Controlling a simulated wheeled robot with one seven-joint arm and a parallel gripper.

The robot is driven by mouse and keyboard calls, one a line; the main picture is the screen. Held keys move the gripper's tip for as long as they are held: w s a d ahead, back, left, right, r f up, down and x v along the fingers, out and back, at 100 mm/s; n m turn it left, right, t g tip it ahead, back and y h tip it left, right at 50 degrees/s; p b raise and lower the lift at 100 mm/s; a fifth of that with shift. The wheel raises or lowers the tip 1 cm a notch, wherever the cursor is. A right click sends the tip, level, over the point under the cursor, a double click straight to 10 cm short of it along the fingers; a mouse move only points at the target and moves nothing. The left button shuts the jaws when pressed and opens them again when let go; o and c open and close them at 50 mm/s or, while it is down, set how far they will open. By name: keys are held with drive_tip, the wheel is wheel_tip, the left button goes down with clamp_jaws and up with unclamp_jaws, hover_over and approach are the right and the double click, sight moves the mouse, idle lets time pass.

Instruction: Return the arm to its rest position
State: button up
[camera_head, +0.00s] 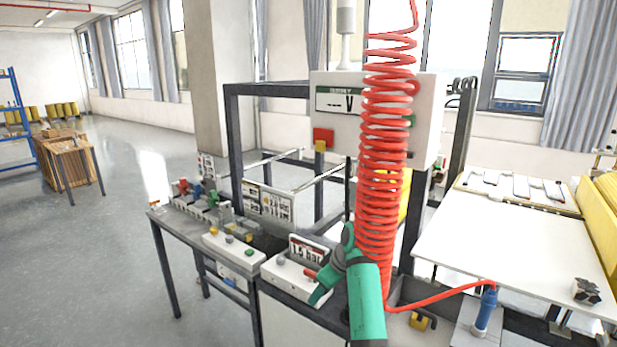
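A green and dark grey jointed shape, which looks like my arm (367,300), rises from the bottom edge right of centre. It bends at a grey joint, and a shorter green part slants down to the left in front of a control box. I cannot make out gripper fingers at its end, so whether my gripper is open or shut does not show. The arm stands in front of the lower part of a red coiled hose (383,150); I cannot tell whether they touch.
A grey bench with control boxes (233,250) and a pressure display (308,250) stands behind the arm. A white table (500,245) is at right, with a blue-handled tool (485,312) near its front edge. A dark frame carries a white cabinet (425,110).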

drive_tip(key=s+a+f+m+t+y, duration=0.1)
drive_tip(key=s+a+f+m+t, duration=0.2)
drive_tip(key=f, duration=0.8)
drive_tip(key=s+a+f+m, duration=0.1)
drive_tip(key=s+a+f, duration=0.3)
drive_tip(key=f, duration=0.8)
drive_tip(key=s+a+f+m+t+h, duration=0.1)
drive_tip(key=s+f+m+t, duration=0.1)
drive_tip(key=s+f, duration=0.5)
drive_tip(key=s+a+f+m+t+h, duration=0.15)
drive_tip(key=s+f, duration=0.25)
drive_tip(key=s, duration=0.6)
drive_tip(key=s+d+r+m+t+h, duration=0.1)
drive_tip(key=s+d, duration=0.1)
drive_tip(key=s, duration=0.8)
drive_tip(key=s+d+r+m+t+h, duration=0.1)
drive_tip(key=s+r+m+t, duration=0.1)
drive_tip(key=s, duration=0.7)
drive_tip(key=s+d+r+t, duration=0.2)
drive_tip(key=s+d+r, duration=0.1)
drive_tip(key=s+r, duration=1.3)
drive_tip(key=shift+r+t, duration=0.35)
drive_tip(key=shift+r, duration=0.15)
